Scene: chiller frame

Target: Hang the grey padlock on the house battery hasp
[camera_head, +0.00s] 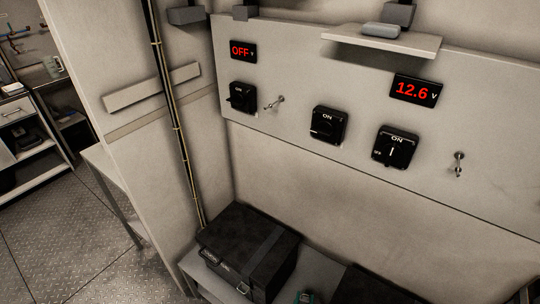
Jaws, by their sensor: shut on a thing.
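My gripper is not in view, and I cannot make out the grey padlock. A pale wall panel (290,140) carries three black rotary switches marked ON: a left one (242,97), a middle one (328,124) and a right one (395,147). The right switch's white mark stands upright toward ON. A small metal fitting (274,103) sits beside the left switch, and another metal fitting (458,165) sits right of the right switch. I cannot tell which part is the house battery hasp; no label for it is readable.
A red display (243,51) reads OFF and another display (416,90) reads 12.6 V. A small shelf (382,42) juts out above, bearing a grey object (381,30). A black strapped box (248,250) stands below the panel. Open floor (70,245) lies at left.

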